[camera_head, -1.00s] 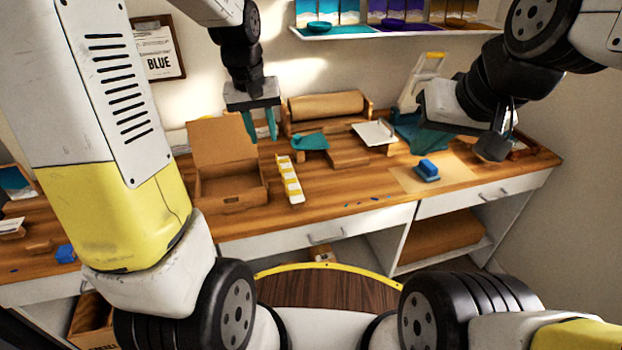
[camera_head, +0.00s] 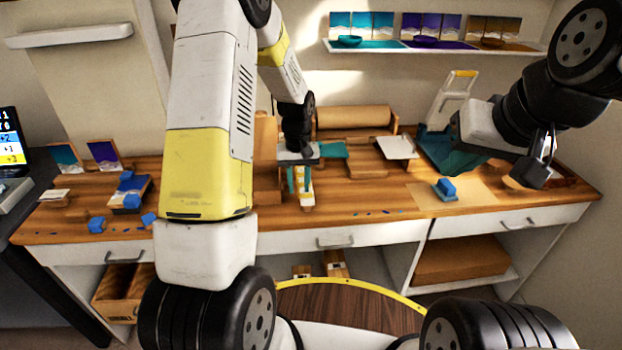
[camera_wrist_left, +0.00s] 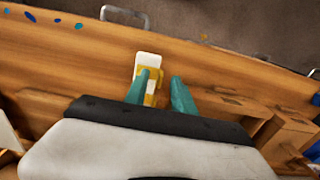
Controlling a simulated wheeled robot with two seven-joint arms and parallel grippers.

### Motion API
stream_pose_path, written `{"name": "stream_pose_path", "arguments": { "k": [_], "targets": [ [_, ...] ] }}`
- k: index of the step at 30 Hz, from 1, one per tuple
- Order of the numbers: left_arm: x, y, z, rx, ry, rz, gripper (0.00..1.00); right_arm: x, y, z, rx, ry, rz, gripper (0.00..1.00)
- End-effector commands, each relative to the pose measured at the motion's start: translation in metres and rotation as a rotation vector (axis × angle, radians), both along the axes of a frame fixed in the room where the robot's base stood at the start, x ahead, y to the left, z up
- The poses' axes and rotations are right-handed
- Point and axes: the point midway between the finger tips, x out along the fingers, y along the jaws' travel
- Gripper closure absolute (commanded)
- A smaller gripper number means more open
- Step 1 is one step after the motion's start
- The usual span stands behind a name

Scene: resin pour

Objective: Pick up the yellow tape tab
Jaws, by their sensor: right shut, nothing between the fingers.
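A white strip bearing yellow tape tabs (camera_head: 307,186) lies on the wooden bench, partly hidden behind my left gripper's fingers. In the left wrist view the white strip (camera_wrist_left: 148,60) shows its end, and a yellow tape tab (camera_wrist_left: 157,74) sticks out to its right, between the fingertips in the picture. My left gripper (camera_head: 299,180) points down over the strip with its two teal fingers apart, and nothing is seen held. I cannot tell how high the fingertips are above the tab. My right gripper (camera_head: 541,170) is shut and empty over the bench's right side.
A cardboard box (camera_head: 266,135) stands just left of my left gripper, largely hidden by my arm. A brown paper roll (camera_head: 352,117) is behind. Small blue bits lie near the front edge.

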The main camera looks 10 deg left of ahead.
Motion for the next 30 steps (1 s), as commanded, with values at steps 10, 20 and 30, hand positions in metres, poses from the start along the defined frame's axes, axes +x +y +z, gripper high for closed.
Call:
{"name": "stream_pose_path", "arguments": {
  "k": [10,20,30],
  "targets": [
    [0.0,0.0,-0.0088,-0.001,-0.001,0.0,0.71,0.0,0.0,0.0,0.0,0.0,0.0,1.0],
    [-0.0001,0.0,-0.0085,-0.001,0.0,0.0,1.0,0.0,0.0,0.0,0.0,0.0,0.0,1.0],
    [0.0001,0.0,-0.0062,-0.001,-0.001,0.0,1.0,0.0,0.0,0.0,0.0,0.0,0.0,1.0]
  ]
}}
